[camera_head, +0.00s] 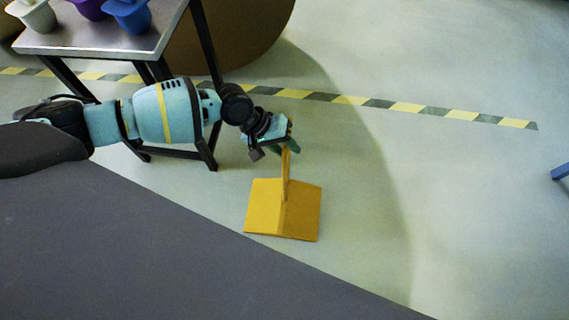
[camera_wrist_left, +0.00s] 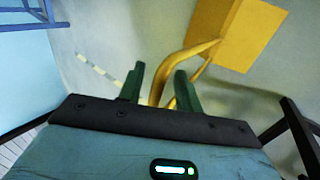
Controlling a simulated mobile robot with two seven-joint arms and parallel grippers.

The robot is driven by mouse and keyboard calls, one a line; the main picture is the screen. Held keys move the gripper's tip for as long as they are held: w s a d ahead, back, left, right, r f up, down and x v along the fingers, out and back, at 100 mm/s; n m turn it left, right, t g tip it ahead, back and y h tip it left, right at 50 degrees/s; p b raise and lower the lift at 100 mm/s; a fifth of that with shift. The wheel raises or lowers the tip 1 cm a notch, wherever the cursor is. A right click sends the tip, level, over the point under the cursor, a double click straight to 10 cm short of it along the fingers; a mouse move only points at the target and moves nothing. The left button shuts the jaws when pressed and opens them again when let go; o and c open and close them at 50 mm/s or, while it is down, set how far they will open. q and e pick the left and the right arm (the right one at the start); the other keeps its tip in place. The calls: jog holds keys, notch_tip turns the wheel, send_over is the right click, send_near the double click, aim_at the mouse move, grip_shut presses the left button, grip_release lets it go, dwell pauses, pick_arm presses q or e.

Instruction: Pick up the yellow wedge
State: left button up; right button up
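The yellow wedge (camera_head: 283,211) rests on the floor, a sloped block with a thin handle rising from its top. It also shows in the left wrist view (camera_wrist_left: 240,32), where its curved handle (camera_wrist_left: 158,90) reaches down between the fingers. My left gripper (camera_head: 289,147) is at the top of the handle. In the left wrist view its green fingers (camera_wrist_left: 158,72) stand apart on either side of the handle, with gaps showing. The gripper partly hides the handle's top in the head view. My right gripper is not in view.
A metal-topped table (camera_head: 105,40) with dark legs stands at the upper left, holding a white pot (camera_head: 38,15), a purple pot (camera_head: 90,8) and a blue pot (camera_head: 128,14). A large brown round object (camera_head: 230,35) is behind it. Striped tape (camera_head: 350,100) crosses the floor. Floor right of the wedge is clear.

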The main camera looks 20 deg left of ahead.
pick_arm(q)
grip_shut()
dwell(0.6)
dwell(0.4)
dwell(0.4)
